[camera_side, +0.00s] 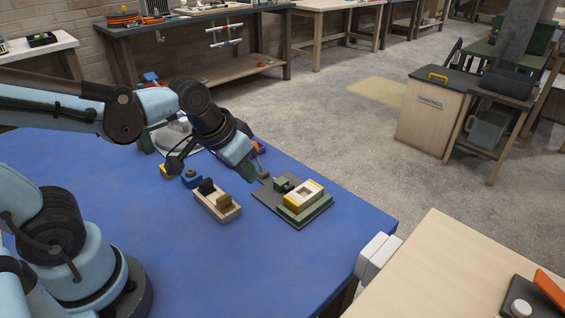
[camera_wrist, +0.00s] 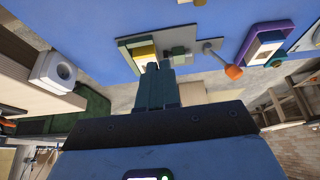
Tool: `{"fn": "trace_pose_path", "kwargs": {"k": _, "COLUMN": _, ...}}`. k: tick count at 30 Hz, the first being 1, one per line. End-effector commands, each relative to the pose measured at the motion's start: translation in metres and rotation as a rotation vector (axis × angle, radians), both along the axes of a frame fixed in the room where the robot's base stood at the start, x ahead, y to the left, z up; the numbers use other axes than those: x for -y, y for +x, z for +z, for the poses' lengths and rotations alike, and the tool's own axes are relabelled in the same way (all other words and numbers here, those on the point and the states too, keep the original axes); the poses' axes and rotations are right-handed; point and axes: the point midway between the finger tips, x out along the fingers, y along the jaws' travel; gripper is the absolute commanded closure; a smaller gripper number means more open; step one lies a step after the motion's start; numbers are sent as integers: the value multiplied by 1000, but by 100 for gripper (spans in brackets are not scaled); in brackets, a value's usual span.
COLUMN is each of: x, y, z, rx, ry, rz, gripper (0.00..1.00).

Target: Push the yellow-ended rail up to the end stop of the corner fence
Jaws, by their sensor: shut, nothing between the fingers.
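The pale rail with yellow ends (camera_side: 305,193) lies on a dark plate (camera_side: 267,197) beside a long green fence wall (camera_side: 308,211). A small green block (camera_side: 281,184) stands on the plate near the rail's far-left end; I cannot tell if it is the end stop. My gripper (camera_side: 261,178) is shut and empty, low over the plate's left edge, apart from the rail in the side view. In the wrist view the shut fingers (camera_wrist: 154,68) overlap the rail's yellow part (camera_wrist: 143,53); contact cannot be told. The fingers hide part of the rail there.
A wooden block with dark uprights (camera_side: 218,207) stands left of the plate on the blue table (camera_side: 180,260). Blue, yellow and red pieces lie behind my gripper. A purple-framed piece (camera_wrist: 262,46) and an orange-ended rod (camera_wrist: 233,71) show in the wrist view. The table's front is clear.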

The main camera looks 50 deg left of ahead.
Motion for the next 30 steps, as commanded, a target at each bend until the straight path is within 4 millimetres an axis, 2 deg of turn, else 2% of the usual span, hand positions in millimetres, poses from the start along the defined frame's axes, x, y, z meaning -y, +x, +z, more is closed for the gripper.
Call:
{"fn": "trace_pose_path", "kwargs": {"k": 6, "x": 17, "y": 15, "z": -30, "rx": -139, "ry": 2, "rz": -3, "gripper": 100}}
{"fn": "trace_pose_path", "kwargs": {"k": 15, "x": 30, "y": 21, "z": -63, "rx": -259, "ry": 15, "rz": 2, "gripper": 100}}
{"fn": "trace_pose_path", "kwargs": {"k": 23, "x": 31, "y": 33, "z": -67, "rx": -272, "ry": 17, "rz": 4, "gripper": 100}}
{"fn": "trace_pose_path", "kwargs": {"k": 30, "x": 31, "y": 69, "z": -67, "rx": -271, "ry": 17, "rz": 5, "gripper": 100}}
